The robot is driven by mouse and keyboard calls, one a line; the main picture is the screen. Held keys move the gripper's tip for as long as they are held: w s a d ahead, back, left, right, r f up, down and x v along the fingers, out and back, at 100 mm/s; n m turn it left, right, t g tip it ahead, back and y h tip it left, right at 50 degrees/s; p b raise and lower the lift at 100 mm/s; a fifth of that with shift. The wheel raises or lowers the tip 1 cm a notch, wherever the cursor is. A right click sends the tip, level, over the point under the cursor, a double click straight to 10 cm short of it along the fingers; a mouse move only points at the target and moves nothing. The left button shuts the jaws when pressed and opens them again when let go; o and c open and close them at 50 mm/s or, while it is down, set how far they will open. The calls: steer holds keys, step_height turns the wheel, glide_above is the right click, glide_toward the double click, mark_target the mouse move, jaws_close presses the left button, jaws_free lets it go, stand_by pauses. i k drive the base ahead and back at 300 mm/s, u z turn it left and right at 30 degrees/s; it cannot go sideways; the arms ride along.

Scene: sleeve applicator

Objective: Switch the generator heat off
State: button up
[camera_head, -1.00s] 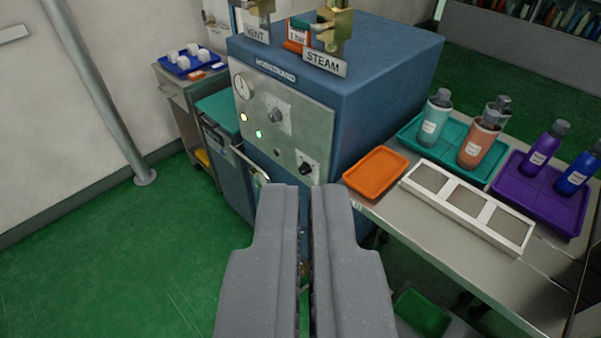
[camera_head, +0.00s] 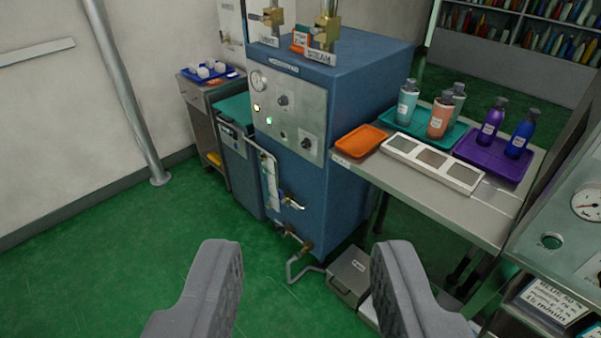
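The generator (camera_head: 365,85) is a blue box on the green floor, a little above the picture's middle. Its grey front panel (camera_head: 302,97) carries a round gauge (camera_head: 258,81), an amber lamp (camera_head: 256,107), a green lamp (camera_head: 269,121) and two black knobs, an upper one (camera_head: 283,99) and a lower one (camera_head: 306,143). The knob labels are too small to read. My gripper (camera_head: 308,265) is open and empty, its two grey fingers wide apart in the lower picture. It is apart from the panel, nearer to the camera.
Brass valves marked VENT and STEAM (camera_head: 326,32) stand on top. Pipes and a sight glass (camera_head: 269,180) stick out in front. A steel table (camera_head: 400,180) with an orange tray (camera_head: 360,140) and bottles stands right. A grey box (camera_head: 350,272) lies on the floor. Floor at left is clear.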

mark_target(306, 144)
steer(key=u, duration=0.6)
steer(key=i, duration=1.5)
steer(key=z, duration=0.6)
steer(key=i, duration=0.45)
steer(key=z, duration=0.3)
